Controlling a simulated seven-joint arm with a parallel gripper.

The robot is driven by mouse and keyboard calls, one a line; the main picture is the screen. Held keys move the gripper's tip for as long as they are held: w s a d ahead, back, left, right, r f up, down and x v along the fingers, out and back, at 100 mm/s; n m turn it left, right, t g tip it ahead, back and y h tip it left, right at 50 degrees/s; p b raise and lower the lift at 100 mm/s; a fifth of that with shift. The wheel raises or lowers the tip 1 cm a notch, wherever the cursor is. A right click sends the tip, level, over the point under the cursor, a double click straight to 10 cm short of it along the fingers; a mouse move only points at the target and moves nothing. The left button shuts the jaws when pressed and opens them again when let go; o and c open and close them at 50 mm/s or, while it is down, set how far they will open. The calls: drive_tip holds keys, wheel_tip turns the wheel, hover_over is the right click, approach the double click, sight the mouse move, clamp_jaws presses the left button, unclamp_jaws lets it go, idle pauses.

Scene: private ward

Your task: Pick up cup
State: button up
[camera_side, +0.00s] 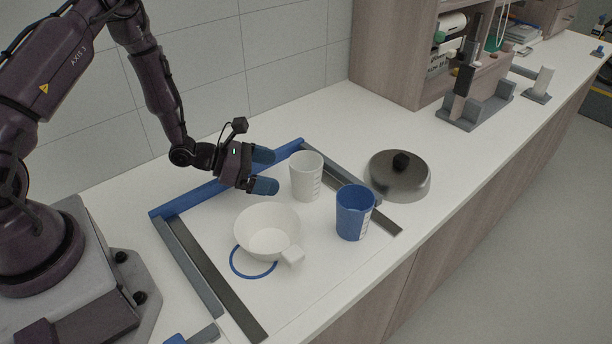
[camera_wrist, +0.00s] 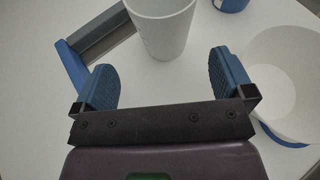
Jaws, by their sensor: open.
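A white cup (camera_side: 306,176) with measuring marks stands upright on the counter; its lower part also shows in the wrist view (camera_wrist: 161,28). A blue cup (camera_side: 355,212) with a spout and marks stands to its right, and a sliver of it shows in the wrist view (camera_wrist: 231,4). A white handled bowl (camera_side: 267,232) sits by a blue ring and is cut off in the wrist view (camera_wrist: 288,85). My gripper (camera_side: 267,171) is just left of the white cup. Its blue fingers are apart and empty, and in the wrist view (camera_wrist: 162,68) the cup lies ahead of the gap between them.
A blue rail (camera_side: 232,178) and dark grey strips frame the work area. A dark domed lid (camera_side: 399,175) with a black knob lies right of the cups. A wooden shelf unit (camera_side: 396,50) and a grey stand (camera_side: 474,112) are farther back. The counter's front edge is at right.

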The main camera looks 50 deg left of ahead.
sight(300, 181)
drive_tip(key=x, duration=0.2)
drive_tip(key=shift+w+d+f, duration=0.15)
drive_tip(key=shift+w+d, duration=0.05)
drive_tip(key=shift+w, duration=0.05)
drive_tip(key=x, duration=0.5)
drive_tip(key=shift+s+d+f, duration=0.2)
drive_tip(key=shift+s+d, duration=0.05)
drive_tip(key=c, duration=1.6)
drive_tip(key=shift+c, duration=0.2)
drive_tip(key=shift+r, duration=0.15)
